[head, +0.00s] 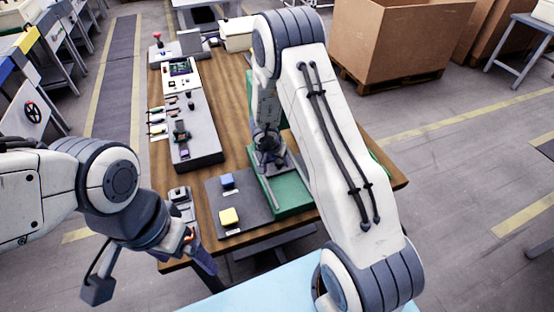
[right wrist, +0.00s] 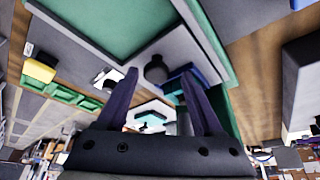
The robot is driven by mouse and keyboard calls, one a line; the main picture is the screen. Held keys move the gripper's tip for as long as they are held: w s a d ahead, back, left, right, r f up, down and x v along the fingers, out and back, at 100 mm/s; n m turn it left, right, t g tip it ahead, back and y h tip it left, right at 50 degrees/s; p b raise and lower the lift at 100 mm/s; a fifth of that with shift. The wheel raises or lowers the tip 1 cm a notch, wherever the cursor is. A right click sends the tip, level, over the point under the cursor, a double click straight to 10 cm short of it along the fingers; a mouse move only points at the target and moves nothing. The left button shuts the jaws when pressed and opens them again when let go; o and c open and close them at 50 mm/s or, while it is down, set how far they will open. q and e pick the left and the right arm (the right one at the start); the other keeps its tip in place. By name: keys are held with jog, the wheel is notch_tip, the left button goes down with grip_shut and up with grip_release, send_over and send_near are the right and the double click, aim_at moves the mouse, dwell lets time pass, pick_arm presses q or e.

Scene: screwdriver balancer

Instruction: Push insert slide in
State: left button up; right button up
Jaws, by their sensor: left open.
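A green fixture (head: 291,196) stands on the wooden table under my right arm, which hides part of it. In the right wrist view, the green fixture (right wrist: 95,22) carries a grey slide plate (right wrist: 182,48) with a dark round knob (right wrist: 155,70). My right gripper (right wrist: 158,74) has its two dark fingers spread, with the knob between the tips and a gap showing on both sides. In the head view, my right gripper (head: 268,152) is low over the fixture, its fingertips hard to see. My left gripper (head: 204,262) is open beside the table's front left corner, away from the fixture.
A cardboard box (head: 390,45) is behind. The table's right corner (head: 392,180) is mostly bare.

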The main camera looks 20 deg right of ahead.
jog(key=p+v, duration=0.4)
jog(key=v, duration=0.6)
jog(key=shift+r, duration=0.25)
